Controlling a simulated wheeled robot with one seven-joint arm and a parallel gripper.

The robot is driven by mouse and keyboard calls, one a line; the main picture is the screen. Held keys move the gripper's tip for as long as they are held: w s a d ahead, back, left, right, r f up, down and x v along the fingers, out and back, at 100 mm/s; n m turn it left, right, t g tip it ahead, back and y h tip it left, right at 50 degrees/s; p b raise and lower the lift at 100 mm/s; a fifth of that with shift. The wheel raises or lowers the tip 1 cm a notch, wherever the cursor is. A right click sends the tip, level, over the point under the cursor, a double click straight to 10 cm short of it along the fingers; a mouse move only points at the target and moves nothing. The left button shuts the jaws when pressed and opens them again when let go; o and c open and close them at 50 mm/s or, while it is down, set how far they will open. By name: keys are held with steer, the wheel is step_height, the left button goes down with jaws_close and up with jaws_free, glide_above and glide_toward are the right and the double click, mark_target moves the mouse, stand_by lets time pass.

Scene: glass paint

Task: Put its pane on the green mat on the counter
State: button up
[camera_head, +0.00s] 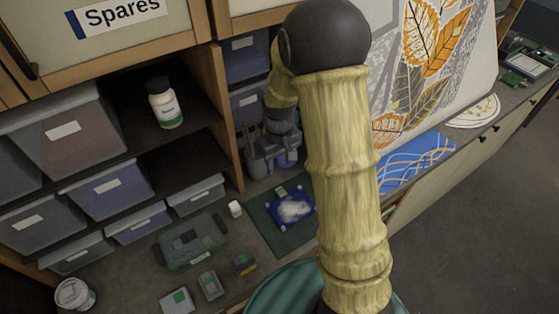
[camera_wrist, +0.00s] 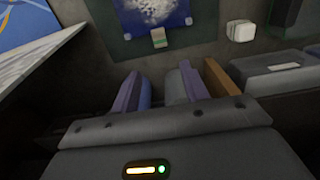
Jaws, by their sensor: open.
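The dark green mat (camera_head: 284,240) lies on the counter; its near part also shows in the wrist view (camera_wrist: 128,46). A blue square pane (camera_head: 276,213) with a white cloudy patch and pale corner dots lies on it, and it shows in the wrist view (camera_wrist: 180,17). A small pale and green block (camera_wrist: 159,38) is at the pane's edge on the mat. My gripper (camera_head: 274,163) is behind the mat, in front of the shelf unit. Its fingers (camera_wrist: 160,90) are apart with nothing between them. My arm hides the mat's right side in the head view.
A white cup-like item (camera_head: 235,209) stands left of the mat. A clear green-lidded box (camera_head: 190,243) and small boxes (camera_head: 210,285) lie farther left. A blue patterned sheet (camera_head: 415,162) and a leaf-patterned panel (camera_head: 440,50) are on the right. Shelf bins (camera_head: 110,190) fill the left.

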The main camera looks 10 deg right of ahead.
steer(key=s+r+m+t, duration=0.1)
steer(key=s+r, duration=0.3)
steer(key=s, duration=0.3)
steer(key=s+d+r+m+t, duration=0.1)
steer(key=s+r+m, duration=0.1)
steer(key=s, duration=0.5)
steer(key=shift+d+r+m+t, duration=0.2)
steer(key=shift+r+m+t, duration=0.1)
steer(key=shift+r, duration=0.55)
steer(key=shift+w, duration=0.1)
steer(key=b+x, duration=0.2)
steer(key=s+b+x, duration=0.1)
steer(key=b+x, duration=0.1)
steer(key=shift+f+b, duration=0.35)
steer(key=shift+f, duration=0.05)
